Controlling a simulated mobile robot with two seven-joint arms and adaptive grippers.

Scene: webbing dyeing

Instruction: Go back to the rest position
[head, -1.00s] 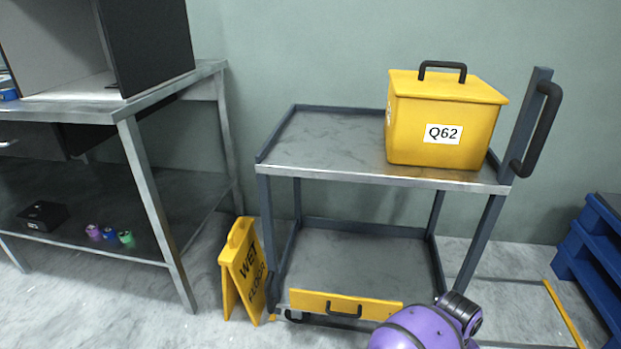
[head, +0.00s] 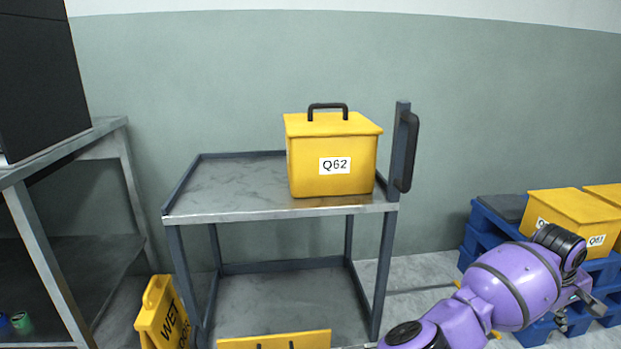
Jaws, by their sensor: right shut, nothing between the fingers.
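My right arm comes in from the bottom right, and its gripper (head: 580,312) is at the right side of the head view, in front of the blue pallets. The gripper is shut and empty, partly hidden behind my own wrist. It is apart from the cart (head: 230,190) and from the yellow box labelled Q62 (head: 308,170), which stands upright with its black handle up on the cart's top shelf. My left gripper is not in view.
Blue pallets (head: 480,230) with more yellow boxes (head: 570,212) stand at the right. A yellow wet floor sign (head: 160,318) stands left of the cart. A metal workbench (head: 60,153) is at the left. Floor shows between cart and pallets.

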